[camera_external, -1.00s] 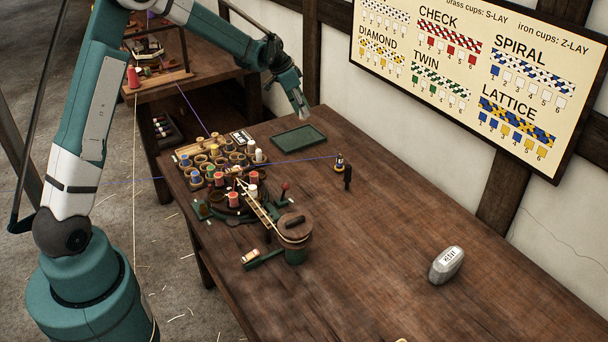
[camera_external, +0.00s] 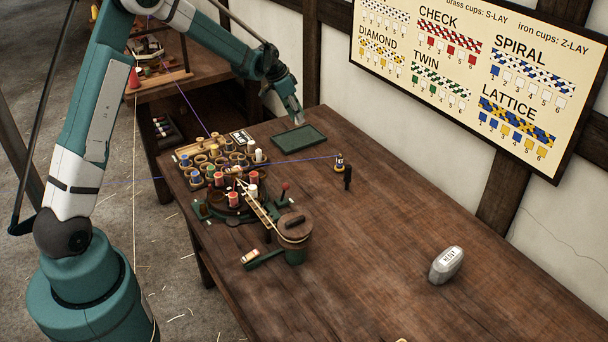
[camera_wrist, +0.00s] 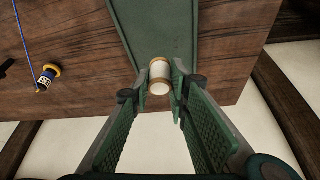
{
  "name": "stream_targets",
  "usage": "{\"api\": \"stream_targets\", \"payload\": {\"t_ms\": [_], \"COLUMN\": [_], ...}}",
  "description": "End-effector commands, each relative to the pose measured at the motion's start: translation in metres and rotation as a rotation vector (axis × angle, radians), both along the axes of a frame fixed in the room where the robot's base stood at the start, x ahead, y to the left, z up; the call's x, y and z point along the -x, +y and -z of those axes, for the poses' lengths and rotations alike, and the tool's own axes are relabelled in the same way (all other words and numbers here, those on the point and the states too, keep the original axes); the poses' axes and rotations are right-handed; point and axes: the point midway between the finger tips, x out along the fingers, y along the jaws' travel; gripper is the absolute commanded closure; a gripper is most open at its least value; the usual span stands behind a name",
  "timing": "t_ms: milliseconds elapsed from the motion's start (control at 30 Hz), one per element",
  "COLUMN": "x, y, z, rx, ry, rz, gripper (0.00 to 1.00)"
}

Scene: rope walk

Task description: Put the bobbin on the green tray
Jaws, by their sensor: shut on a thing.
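The green tray (camera_external: 299,140) lies flat near the far edge of the table; its green surface also shows in the wrist view (camera_wrist: 157,28). My gripper (camera_external: 298,119) is just above the tray's near-wall side. In the wrist view my gripper (camera_wrist: 161,88) is shut on a bobbin (camera_wrist: 160,77), white with tan rims, held between the fingertips. The bobbin appears over the tray's end in that view. I cannot tell whether it touches the tray. In the external view the bobbin is too small to make out clearly at the fingertips.
A rack of several bobbins (camera_external: 211,160) stands left of the tray, beside a braiding device (camera_external: 240,200). A grey weight (camera_external: 447,265) sits on the clear right part of the table (camera_external: 370,250).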

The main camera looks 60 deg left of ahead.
Motion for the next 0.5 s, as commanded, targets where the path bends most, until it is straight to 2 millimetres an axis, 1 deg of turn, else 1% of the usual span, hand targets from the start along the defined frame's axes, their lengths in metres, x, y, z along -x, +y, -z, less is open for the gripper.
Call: {"api": "stream_targets", "payload": {"t_ms": [33, 100, 200, 500], "x": [0.000, 0.000, 0.000, 0.000], "y": [0.000, 0.000, 0.000, 0.000], "z": [0.008, 0.016, 0.022, 0.024], "rx": [0.000, 0.000, 0.000, 0.000], "ry": [0.000, 0.000, 0.000, 0.000], "rz": [0.000, 0.000, 0.000, 0.000], "gripper": [0.91, 0.91, 0.91, 0.91]}}
